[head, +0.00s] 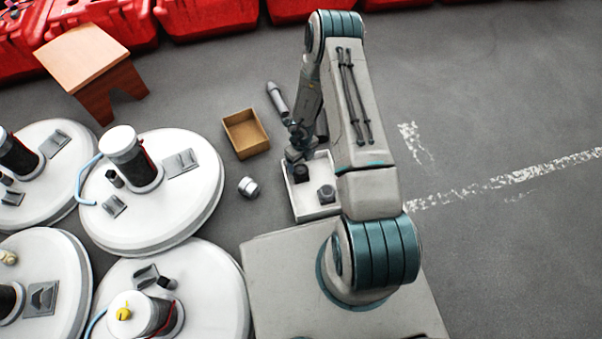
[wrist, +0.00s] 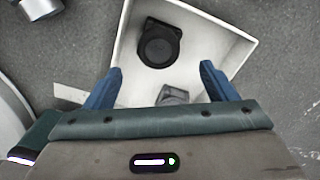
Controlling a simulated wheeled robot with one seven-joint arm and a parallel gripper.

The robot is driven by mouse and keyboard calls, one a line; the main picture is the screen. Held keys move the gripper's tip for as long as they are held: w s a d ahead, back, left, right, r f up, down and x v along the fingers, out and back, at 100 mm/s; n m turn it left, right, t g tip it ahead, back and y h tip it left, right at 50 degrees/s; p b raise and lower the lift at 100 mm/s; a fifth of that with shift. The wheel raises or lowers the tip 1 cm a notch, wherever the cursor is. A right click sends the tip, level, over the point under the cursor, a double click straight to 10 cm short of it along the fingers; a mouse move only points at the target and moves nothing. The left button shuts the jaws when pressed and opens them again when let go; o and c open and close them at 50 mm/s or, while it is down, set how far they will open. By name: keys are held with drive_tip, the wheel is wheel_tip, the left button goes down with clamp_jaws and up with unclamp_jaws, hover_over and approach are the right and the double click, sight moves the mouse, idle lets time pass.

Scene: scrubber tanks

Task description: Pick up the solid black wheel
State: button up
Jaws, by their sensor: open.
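A black round wheel-like part (wrist: 160,43) with a dark centre lies in a white open bin (wrist: 222,35) in the wrist view. A smaller dark grey blocky part (wrist: 173,95) lies nearer my fingers in the same bin. My gripper (wrist: 160,85) is open, with its blue fingers apart and nothing seen between their tips except the bin below. The round part is beyond the fingertips in the picture. In the head view the white bin (head: 304,206) stands below my gripper (head: 297,157). A dark part (head: 326,194) shows in it there; I cannot tell which one it is.
A silver cylinder (head: 248,187) lies on the floor left of the bin. An empty cardboard box (head: 246,133) stands behind it. Large white round tanks (head: 178,215) fill the left. A wooden stool (head: 85,58) and red barriers (head: 200,15) are behind. The floor right is clear.

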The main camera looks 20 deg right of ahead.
sight(301, 169)
drive_tip(key=shift+w+a+f+b, duration=0.1)
drive_tip(key=shift+f+b, duration=1.6)
drive_tip(key=shift+f, duration=1.15)
drive_tip(key=shift+r, duration=0.1)
drive_tip(key=c, duration=1.1)
